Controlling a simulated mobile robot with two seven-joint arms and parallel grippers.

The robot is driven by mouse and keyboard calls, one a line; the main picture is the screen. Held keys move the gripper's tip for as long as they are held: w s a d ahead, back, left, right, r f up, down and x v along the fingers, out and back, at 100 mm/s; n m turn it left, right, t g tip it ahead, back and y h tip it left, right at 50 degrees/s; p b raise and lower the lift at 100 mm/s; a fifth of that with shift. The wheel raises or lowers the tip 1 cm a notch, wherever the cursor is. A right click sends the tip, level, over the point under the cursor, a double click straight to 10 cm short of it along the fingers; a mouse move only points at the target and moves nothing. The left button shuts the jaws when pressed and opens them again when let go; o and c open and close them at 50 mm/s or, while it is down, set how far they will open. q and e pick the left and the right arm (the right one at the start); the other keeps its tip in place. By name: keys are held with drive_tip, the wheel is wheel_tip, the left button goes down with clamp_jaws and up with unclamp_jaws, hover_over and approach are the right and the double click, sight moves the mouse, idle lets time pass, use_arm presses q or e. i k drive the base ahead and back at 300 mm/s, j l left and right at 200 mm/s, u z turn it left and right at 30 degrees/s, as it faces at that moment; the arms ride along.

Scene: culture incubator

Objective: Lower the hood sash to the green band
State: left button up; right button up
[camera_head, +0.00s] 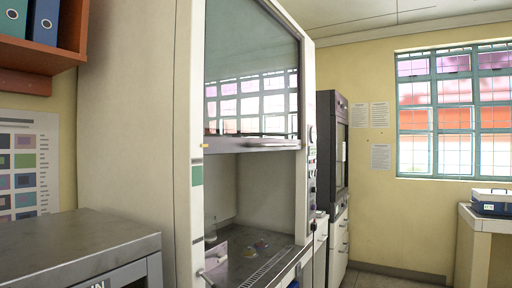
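The fume hood fills the middle of the head view. Its glass sash (252,75) is raised, with the lower edge and handle bar (258,143) well above the work surface. The green band (197,175) is a short patch on the hood's left front post, below the level of the sash's lower edge. A small yellow mark (203,146) sits on the post near the handle bar's left end. Neither of my grippers shows in this view.
A grey metal-topped cabinet (75,245) stands at the lower left. A dark tall unit (328,150) stands behind the hood. Open floor (375,278) shows toward the right.

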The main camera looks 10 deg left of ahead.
sight(212, 145)
drive_tip(key=i+l+u, duration=0.2)
drive_tip(key=i+u, duration=0.15)
drive_tip(key=i+l+u, duration=0.25)
drive_tip(key=u, duration=0.15)
drive_tip(key=i, duration=0.1)
